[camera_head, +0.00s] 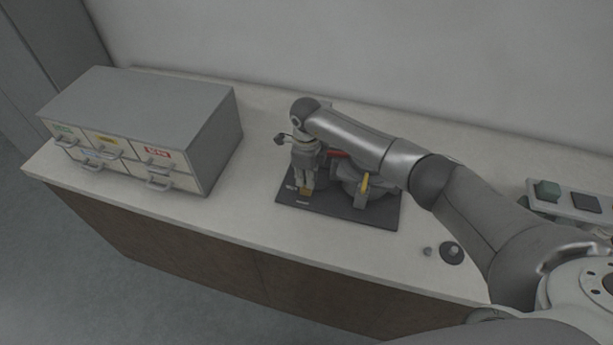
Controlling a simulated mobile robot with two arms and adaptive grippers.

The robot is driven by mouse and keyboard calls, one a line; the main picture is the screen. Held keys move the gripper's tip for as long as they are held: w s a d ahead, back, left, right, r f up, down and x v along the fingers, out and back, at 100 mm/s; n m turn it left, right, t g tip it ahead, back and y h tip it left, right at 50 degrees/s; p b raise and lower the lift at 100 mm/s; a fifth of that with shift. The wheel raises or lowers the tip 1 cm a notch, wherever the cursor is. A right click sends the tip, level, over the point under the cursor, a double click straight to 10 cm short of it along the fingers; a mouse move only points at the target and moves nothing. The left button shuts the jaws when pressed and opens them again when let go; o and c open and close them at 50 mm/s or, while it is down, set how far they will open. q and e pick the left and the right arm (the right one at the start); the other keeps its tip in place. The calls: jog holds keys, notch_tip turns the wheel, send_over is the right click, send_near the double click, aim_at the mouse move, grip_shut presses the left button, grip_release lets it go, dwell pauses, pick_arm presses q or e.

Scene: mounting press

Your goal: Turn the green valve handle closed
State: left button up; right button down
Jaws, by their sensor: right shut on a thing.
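My right arm reaches in from the right over a dark base plate (345,212) on the counter. A grey press-like device (352,178) stands on the plate to the right, partly hidden by my arm. It has a yellow lever (365,184) and a red part (338,154). I cannot make out a green valve handle; my gripper and arm hide part of the device. My left gripper is not in view.
A grey drawer cabinet (140,103) stands at the counter's left. A small dark round item (452,253) lies near the front edge. The counter (240,215) is clear between cabinet and plate.

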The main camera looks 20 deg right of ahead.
jog(key=shift+m, duration=0.4)
jog(key=m+b, duration=0.2)
jog(key=m, duration=0.1)
jog(key=shift+m, duration=0.4)
jog(key=m+b, duration=0.2)
jog(key=m, duration=1.1)
jog(key=shift+b, duration=0.4)
jog(key=c, duration=1.5)
grip_release()
